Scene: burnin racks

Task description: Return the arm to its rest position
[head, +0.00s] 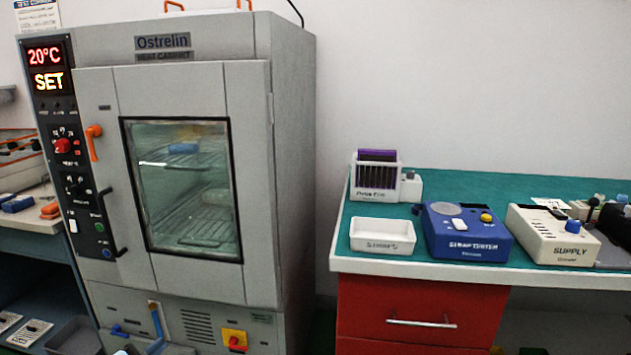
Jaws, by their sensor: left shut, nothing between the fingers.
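My left gripper (150,347) shows only as a small part at the bottom edge, in front of the foot of the heat cabinet. It is shut with nothing held, and most of its arm is out of the picture. My right gripper is not in view. The grey heat cabinet (255,180) stands on the left with its windowed door closed. A blue item (183,148) lies on a wire rack behind the glass. The cabinet's display (46,68) reads 20°C and SET.
On the right, a green-topped bench (450,185) with a red drawer (415,315) carries a white tray (382,236), a rack of purple strips (376,172), a blue tester (466,232) and a cream supply (553,235). A side bench (35,238) stands at far left.

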